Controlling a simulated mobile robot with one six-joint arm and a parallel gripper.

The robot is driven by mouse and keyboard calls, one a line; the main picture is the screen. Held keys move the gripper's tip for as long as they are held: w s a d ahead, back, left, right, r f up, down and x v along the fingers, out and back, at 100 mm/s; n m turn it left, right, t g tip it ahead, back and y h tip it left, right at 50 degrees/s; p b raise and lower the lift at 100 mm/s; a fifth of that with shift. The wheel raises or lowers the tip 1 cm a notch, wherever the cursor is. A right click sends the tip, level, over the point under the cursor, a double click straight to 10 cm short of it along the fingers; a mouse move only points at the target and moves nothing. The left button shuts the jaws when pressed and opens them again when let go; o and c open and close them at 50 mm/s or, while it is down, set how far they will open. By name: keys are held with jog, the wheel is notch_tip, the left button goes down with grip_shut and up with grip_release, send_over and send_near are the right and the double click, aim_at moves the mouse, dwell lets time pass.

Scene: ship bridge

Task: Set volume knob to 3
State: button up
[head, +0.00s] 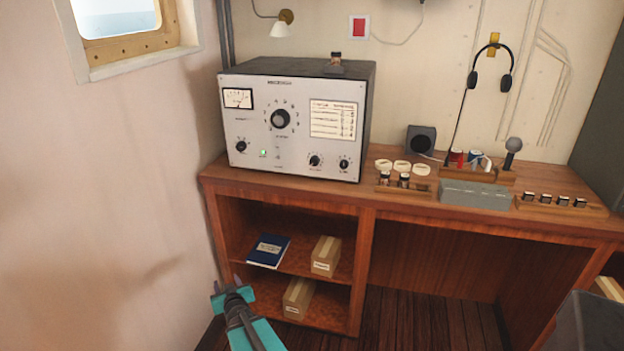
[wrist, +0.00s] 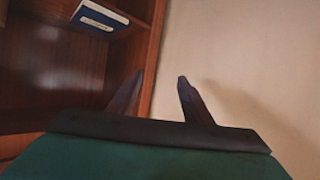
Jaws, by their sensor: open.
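A radio receiver (head: 300,90) with a pale front panel stands on the desk at the left. Its panel carries a large dark dial knob (head: 281,119), a small lower-left knob (head: 242,146) and two small lower-right knobs (head: 315,160) (head: 344,164). Their labels are too small to read, so I cannot tell which is the volume knob or its setting. A green light (head: 263,153) glows on the panel. My gripper (head: 227,284) is open and empty, below the desk top, in front of the shelves and well away from the radio. Its two fingers show apart in the wrist view (wrist: 160,78).
The wooden desk (head: 385,204) has shelves below holding a blue book (head: 269,250) and two cardboard boxes (head: 326,255) (head: 298,297). A wall (head: 110,200) stands close at left. A speaker (head: 421,140), headphones (head: 490,72) and small items are to the right.

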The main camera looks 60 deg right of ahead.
jog(key=s+d+r+m+h, duration=0.2)
jog(key=d+r+h, duration=0.2)
jog(key=d+r, duration=0.45)
jog(key=m+g+h+p, duration=0.3)
jog(key=m+g+h, duration=0.25)
jog(key=h, duration=0.45)
send_near(314, 164)
jog(key=shift+m+t, duration=0.45)
jog(key=v, duration=0.5)
jog(key=shift+s+a+f, duration=0.15)
jog(key=shift+s+f, duration=0.15)
jog(key=shift+s, duration=0.1)
jog(key=shift+w+d+b, duration=0.2)
jog(key=shift+d+b, duration=0.25)
jog(key=shift+b, duration=1.35)
jog(key=b+x, duration=0.4)
jog(key=b, duration=1)
jog(key=shift+d+r+b, duration=0.1)
jog(key=shift+d+b, duration=0.15)
jog(key=shift+b, duration=0.1)
jog(key=shift+r+x, duration=0.15)
jog(key=shift+x, duration=1.95)
jog(key=shift+r+x, duration=0.1)
jog(key=shift+x, duration=2)
jog(key=shift+a, duration=0.15)
